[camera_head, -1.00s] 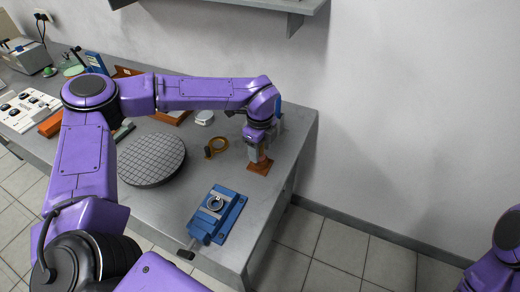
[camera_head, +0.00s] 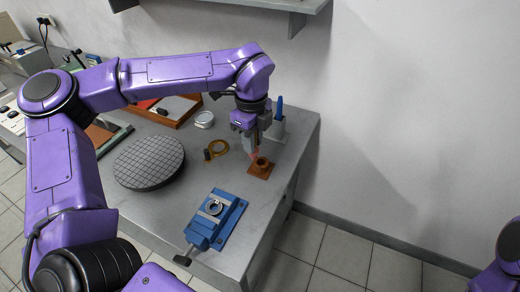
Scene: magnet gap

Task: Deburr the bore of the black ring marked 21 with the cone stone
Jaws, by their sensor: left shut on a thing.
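My left gripper (camera_head: 250,143) points down above the brown square stand (camera_head: 260,170) near the bench's right edge. It is shut on the cone stone (camera_head: 254,155), of which only a small pinkish part shows below the fingers. The stone is just above or beside the stand's raised socket; I cannot tell whether they touch. A ring (camera_head: 214,207) with a dark bore sits in the blue vise (camera_head: 228,222) at the front of the bench. Its marking is too small to read. My right arm shows only at the lower right edge, its gripper out of view.
A round gridded plate (camera_head: 149,161) lies left of the vise. A roll of yellow-brown tape (camera_head: 217,149), a white round item (camera_head: 204,119) and a brown tray (camera_head: 176,110) lie behind. A blue-handled tool in a grey holder (camera_head: 279,124) stands close behind the gripper.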

